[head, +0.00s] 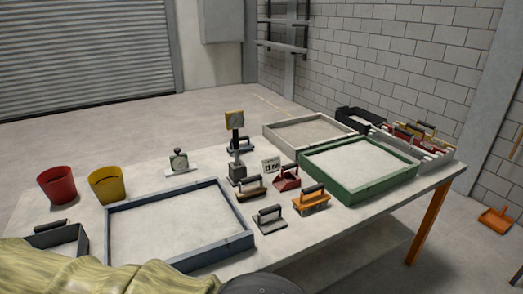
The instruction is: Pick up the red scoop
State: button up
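A small red scoop (287,179) with a dark handle lies on the table, right of the middle. It sits just in front of a small white sign (271,165) and close to the near-left corner of the green-framed sand tray (352,198). An orange tool with a dark handle (312,201) stands in front of it to the right. A brown tool with a dark handle (250,191) stands to its left. Nothing appears to cover the scoop. My gripper is not visible in the head view.
A grey tool (270,220) stands at the front edge. A blue-grey tray (182,266) lies front left, with red (57,186) and yellow (106,186) buckets behind. A post with a yellow-topped gauge (235,130) rises left of the scoop. Yellowish fabric (75,272) fills the lower left.

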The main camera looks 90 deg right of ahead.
aim_at(288, 175)
jog(key=z, duration=1.7)
